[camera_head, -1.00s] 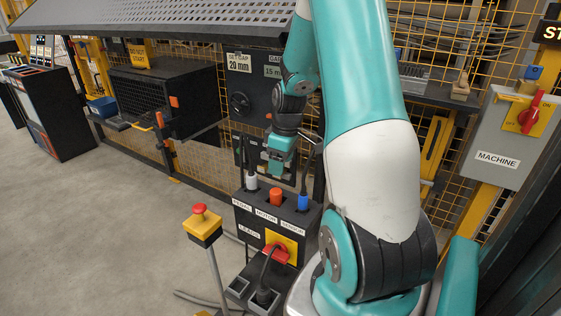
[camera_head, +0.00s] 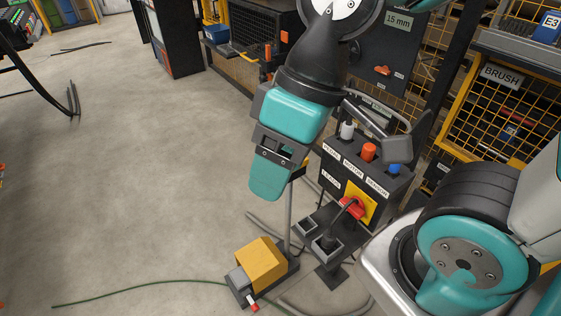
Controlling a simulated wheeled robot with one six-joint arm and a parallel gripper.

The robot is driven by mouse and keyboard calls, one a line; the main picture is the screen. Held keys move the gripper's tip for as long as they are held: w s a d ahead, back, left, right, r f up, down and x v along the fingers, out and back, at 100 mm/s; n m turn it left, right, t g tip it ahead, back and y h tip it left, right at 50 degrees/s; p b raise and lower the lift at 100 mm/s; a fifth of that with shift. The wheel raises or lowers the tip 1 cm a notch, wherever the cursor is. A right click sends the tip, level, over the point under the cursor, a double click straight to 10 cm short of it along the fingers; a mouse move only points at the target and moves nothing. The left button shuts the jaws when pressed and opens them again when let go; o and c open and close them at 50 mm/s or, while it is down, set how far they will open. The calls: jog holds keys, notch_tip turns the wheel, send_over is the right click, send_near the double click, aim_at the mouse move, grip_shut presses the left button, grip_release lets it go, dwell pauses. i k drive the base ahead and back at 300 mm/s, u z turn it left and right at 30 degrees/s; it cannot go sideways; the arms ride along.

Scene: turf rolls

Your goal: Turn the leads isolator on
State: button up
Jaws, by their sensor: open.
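The leads isolator is a red rotary handle (camera_head: 350,208) on a yellow plate (camera_head: 361,196), low on the front of a dark control box (camera_head: 386,184). A "LEADS" label is to its upper left. The handle looks closer to crosswise than upright; its exact setting is unclear. My gripper (camera_head: 269,179) points down, left of the box and apart from the handle. It is open, with nothing seen in it; its jaw gap is hard to see from here.
Grey, orange and blue plugs, including the orange one (camera_head: 368,152), stand on the box top. A black plug (camera_head: 326,241) sits in a low tray under the isolator. A thin post (camera_head: 289,215) and a yellow-covered unit (camera_head: 261,263) stand nearby. Clear floor lies left.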

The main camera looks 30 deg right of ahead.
aim_at(356, 212)
jog(key=u, duration=1.55)
jog(key=k, duration=0.8)
jog(key=z, duration=0.95)
jog(key=i, duration=0.5)
